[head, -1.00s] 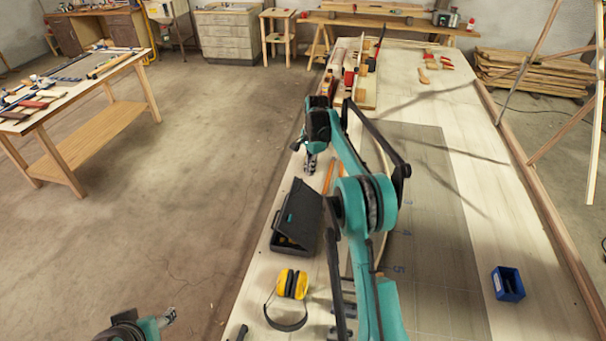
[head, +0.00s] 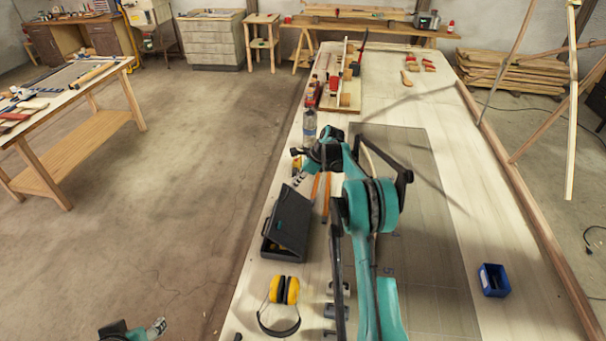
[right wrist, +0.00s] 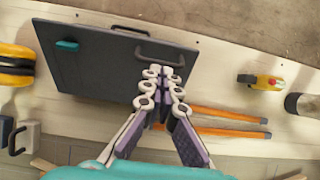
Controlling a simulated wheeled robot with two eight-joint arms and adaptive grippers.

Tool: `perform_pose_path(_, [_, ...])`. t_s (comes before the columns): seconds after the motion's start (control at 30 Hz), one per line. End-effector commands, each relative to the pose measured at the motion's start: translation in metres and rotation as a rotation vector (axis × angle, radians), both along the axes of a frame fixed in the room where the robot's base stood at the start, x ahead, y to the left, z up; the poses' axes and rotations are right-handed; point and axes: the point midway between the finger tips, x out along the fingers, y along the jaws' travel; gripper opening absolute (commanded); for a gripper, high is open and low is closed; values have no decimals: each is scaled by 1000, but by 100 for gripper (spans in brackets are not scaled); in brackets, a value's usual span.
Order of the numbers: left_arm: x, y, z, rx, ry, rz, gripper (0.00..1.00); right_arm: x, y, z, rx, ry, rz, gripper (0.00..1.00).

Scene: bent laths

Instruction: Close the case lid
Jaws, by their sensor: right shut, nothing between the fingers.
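The dark grey case (head: 268,246) lies near the left edge of the long table. Its lid (head: 292,218) stands partly open, tilted over the base. In the right wrist view the lid (right wrist: 95,72) fills the upper left, with a teal patch and a dark handle at its edge. My right gripper (head: 298,181) is just beyond the case in the head view. In the right wrist view its shut, empty fingers (right wrist: 163,78) overlap the lid's edge by the handle; I cannot tell whether they touch. My left gripper (head: 158,326) is low at the left, off the table, its jaws unclear.
Yellow earmuffs (head: 284,290) lie in front of the case. Orange pencil-like sticks (head: 327,190) lie right of it. A clear bottle (head: 309,125) stands beyond my right gripper. A blue bin (head: 493,280) sits at the right. The table's right side is mostly clear.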

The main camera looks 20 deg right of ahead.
Motion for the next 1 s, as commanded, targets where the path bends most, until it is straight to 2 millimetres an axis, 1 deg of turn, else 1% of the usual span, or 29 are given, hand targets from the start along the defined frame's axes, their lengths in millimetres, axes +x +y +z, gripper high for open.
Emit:
perform_pose_path(0.03, [0, 0, 0, 0, 0, 0, 52, 2, 3, -6, 0, 0, 1, 0])
perform_pose_path(0.1, [0, 0, 1, 0, 0, 0, 52, 4, 6, -12, 0, 0, 1, 0])
perform_pose_path(0.23, [0, 0, 1, 0, 0, 0, 52, 6, 9, -20, -1, 0, 1, 0])
perform_pose_path(0.67, [0, 0, 1, 0, 0, 0, 52, 7, 10, -21, -4, 2, 1, 0])
perform_pose_path(1.0, [0, 0, -5, 0, 0, 0, 52, 15, 22, -28, -74, 50, 2, 0])
